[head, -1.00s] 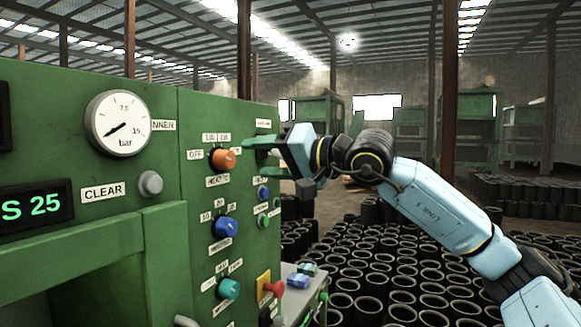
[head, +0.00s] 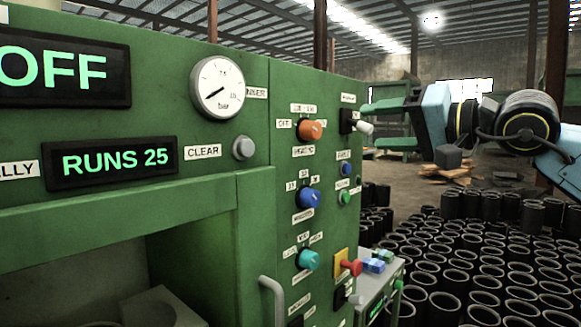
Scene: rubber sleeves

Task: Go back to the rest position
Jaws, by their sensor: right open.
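My right gripper (head: 388,126) is at the right of the head view, its green fingers spread and pointing left toward the panel's right edge. It is open and holds nothing that I can see. The fingers are just right of a white-tipped lever switch (head: 362,126) on the green machine (head: 225,165); the gap in depth is hard to judge. My light blue right arm (head: 566,150) comes in from the right edge. My left gripper is not in the head view.
The machine fills the left, with an orange knob (head: 311,130), a blue knob (head: 309,198), a pressure gauge (head: 218,88) and a display (head: 112,162) reading RUNS 25. A red button (head: 352,267) sticks out. Many black rubber sleeves (head: 445,279) cover the floor at right.

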